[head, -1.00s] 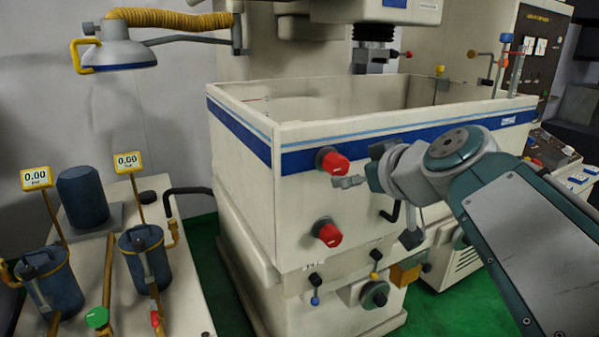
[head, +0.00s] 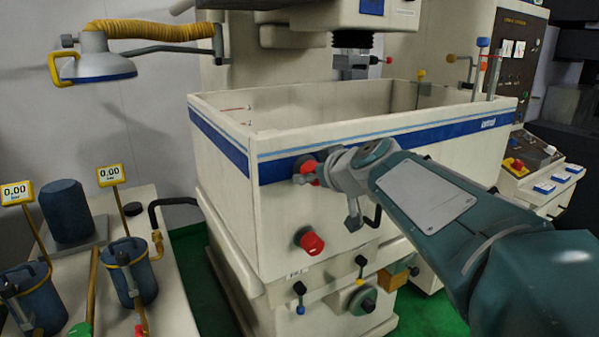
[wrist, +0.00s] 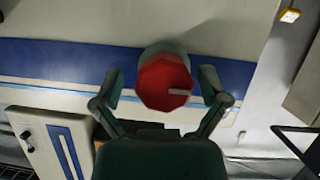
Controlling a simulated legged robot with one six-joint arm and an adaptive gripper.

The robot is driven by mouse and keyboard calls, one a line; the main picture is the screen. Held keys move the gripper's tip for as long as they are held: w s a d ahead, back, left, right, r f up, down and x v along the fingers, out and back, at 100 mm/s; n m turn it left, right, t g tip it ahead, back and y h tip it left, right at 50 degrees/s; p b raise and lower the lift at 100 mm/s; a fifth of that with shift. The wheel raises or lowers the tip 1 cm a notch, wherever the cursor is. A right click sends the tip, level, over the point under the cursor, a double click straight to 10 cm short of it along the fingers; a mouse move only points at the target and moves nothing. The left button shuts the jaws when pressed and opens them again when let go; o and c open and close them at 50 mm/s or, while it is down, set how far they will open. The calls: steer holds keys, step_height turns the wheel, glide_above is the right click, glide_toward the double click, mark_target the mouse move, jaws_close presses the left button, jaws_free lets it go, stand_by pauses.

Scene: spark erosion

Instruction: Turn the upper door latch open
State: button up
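The upper door latch is a red knob (wrist: 165,84) with a pale mark on its face and a pale round base. It sits on the blue stripe of the white tank front. My gripper (wrist: 162,82) is open in the wrist view, one finger on each side of the knob, with gaps showing on both sides. In the head view my gripper (head: 304,174) is at the upper latch and partly hides it. The lower red latch (head: 311,243) is in clear sight below it.
The white tank (head: 270,220) stands in the middle. Small levers and a round handle (head: 362,301) are on its base below. A side bench with blue canisters (head: 130,275) is on the left. A lamp (head: 100,62) hangs at upper left. The floor is green.

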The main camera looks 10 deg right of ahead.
steer(key=shift+d, duration=0.2)
steer(key=shift+s+a, duration=0.1)
steer(key=shift+a, duration=0.4)
steer(key=c, duration=1.1)
steer(key=shift+c, duration=0.2)
